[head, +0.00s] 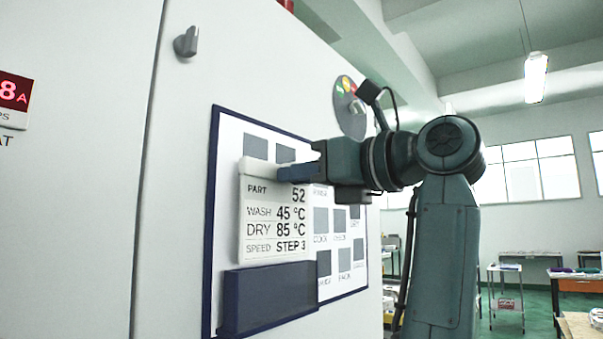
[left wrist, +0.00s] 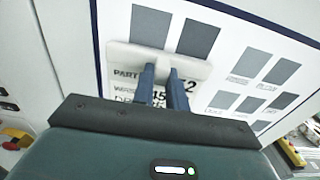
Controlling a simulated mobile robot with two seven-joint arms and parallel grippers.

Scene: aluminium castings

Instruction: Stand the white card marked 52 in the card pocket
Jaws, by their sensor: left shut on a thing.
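The white card marked 52 (head: 268,218) is upright, with lines for wash, dry, speed and part. My left gripper (head: 287,172) is shut on its upper part, near the top edge. The left wrist view shows two blue fingers (left wrist: 163,84) against the card (left wrist: 125,56), covering part of its print. The dark blue card pocket (head: 268,298) is on the panel below the card. In the head view the card's bottom edge is just above the pocket's top edge; I cannot tell the gap in depth. My right gripper is not in view.
A white board (head: 345,275) with a dark blue frame and grey squares is behind the card on a pale cabinet (head: 180,150). A grey knob (head: 187,42) and a round dial (head: 350,105) stick out above. Small tables (head: 505,290) stand in the distant room.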

